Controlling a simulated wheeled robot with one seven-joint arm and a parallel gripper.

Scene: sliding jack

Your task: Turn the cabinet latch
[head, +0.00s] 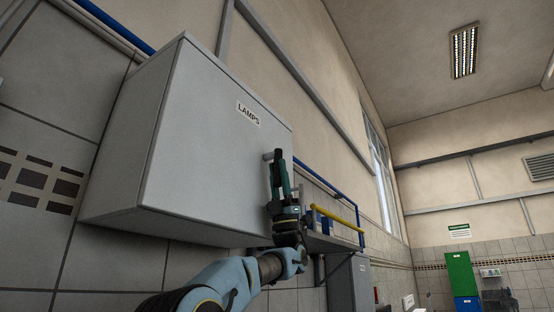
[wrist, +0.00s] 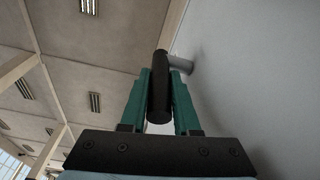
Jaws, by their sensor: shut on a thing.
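The grey cabinet (head: 190,140) hangs on the wall, with a label reading LAMPS on its closed door. Its latch (head: 270,156) sits near the right edge of the door, mostly hidden by my gripper. In the wrist view, the latch shows as a dark handle (wrist: 159,88) on a light grey stem coming out of the door face. My gripper (head: 280,168) points upward in front of the door. In the wrist view, its two green fingers (wrist: 160,95) stand on either side of the handle and are shut on it.
The cabinet door face (wrist: 255,75) lies close along the right of my gripper. A shelf (head: 328,243), a lower grey cabinet (head: 350,285) and blue and yellow pipes (head: 342,222) are to the right. A green cabinet (head: 461,274) stands far off. Open space lies right of the arm.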

